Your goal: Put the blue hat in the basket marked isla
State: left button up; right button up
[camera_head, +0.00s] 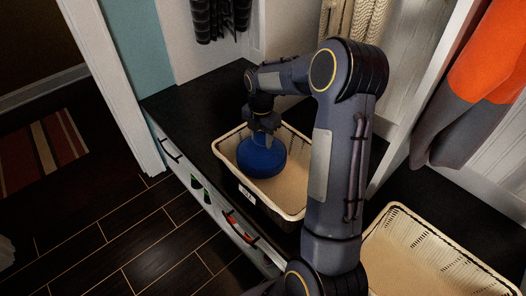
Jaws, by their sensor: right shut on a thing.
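The blue hat (262,158) is in the left part of a cream-lined basket (288,205) on the dark bench. The basket has a small white label (247,194) on its front, too small to read. My right gripper (266,132) is shut on the top of the hat, from above. Whether the hat rests on the basket floor or hangs just above it cannot be told. My right arm covers part of the basket's right side. My left gripper is not in view.
A second cream basket (440,250) stands at the lower right. The dark bench top (185,97) is bare left of the first basket. Orange and grey clothing (490,70) hangs at the right.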

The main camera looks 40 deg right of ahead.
aim_at(262, 147)
jog(key=shift+f+b, duration=0.5)
jog(key=shift+f, duration=1.8)
jog(key=shift+f, duration=0.2)
jog(key=o, duration=1.2)
jog(key=shift+o, duration=0.2)
